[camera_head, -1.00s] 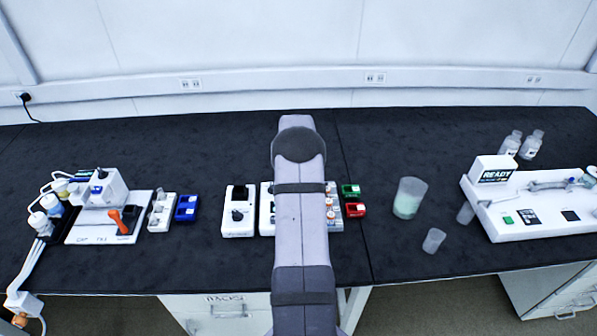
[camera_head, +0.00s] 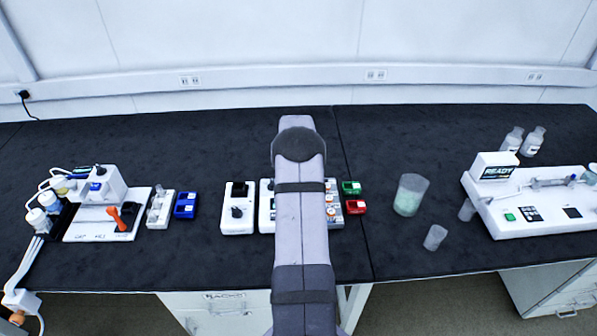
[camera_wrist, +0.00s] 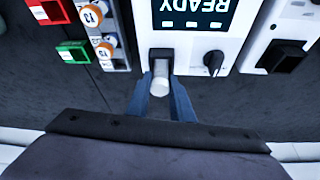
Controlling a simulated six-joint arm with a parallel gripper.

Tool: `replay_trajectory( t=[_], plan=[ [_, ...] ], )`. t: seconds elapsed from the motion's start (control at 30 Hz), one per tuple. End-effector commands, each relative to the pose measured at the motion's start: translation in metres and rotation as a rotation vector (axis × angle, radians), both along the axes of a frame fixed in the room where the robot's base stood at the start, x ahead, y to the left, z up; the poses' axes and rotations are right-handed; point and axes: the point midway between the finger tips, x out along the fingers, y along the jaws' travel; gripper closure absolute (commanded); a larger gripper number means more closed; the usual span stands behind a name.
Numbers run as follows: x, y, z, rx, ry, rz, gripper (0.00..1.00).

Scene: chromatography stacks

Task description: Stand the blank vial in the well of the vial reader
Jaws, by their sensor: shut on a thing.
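The vial reader (camera_wrist: 190,45) is a white box with a dark screen reading READY, a black knob and a dark well block (camera_wrist: 161,53). In the head view the reader (camera_head: 265,215) is mostly hidden behind my arm. My gripper (camera_wrist: 161,90) is shut on a pale, white-capped vial (camera_wrist: 160,82), taken to be the blank vial. The vial is at the well block in the wrist view, its cap end toward the camera. I cannot tell whether its base is inside the well. My gripper is hidden in the head view.
A rack (camera_wrist: 118,62) of orange-labelled vials stands beside the reader, with red (camera_wrist: 48,10) and green (camera_wrist: 73,51) boxes beyond. Another white device (camera_wrist: 292,32) stands on the other side. A beaker (camera_head: 411,195) and small cup (camera_head: 434,238) stand right on the black bench.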

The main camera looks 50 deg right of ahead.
Motion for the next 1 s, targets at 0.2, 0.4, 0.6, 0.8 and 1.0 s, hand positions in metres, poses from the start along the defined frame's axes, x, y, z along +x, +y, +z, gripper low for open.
replay_trajectory(
  t=[0.2,0.4,0.6,0.8,1.0],
  plan=[
    [0.0001,-0.0001,-0.0047,0.0,0.0,0.0,1.0],
    [0.0001,-0.0001,-0.0082,0.0,0.0,0.0,1.0],
    [0.0001,-0.0001,-0.0095,0.0,0.0,0.0,1.0],
    [0.0001,-0.0001,-0.0094,0.0,0.0,0.0,1.0],
    [0.0,0.0,-0.0093,0.0,0.0,0.0,0.58]
  ],
)
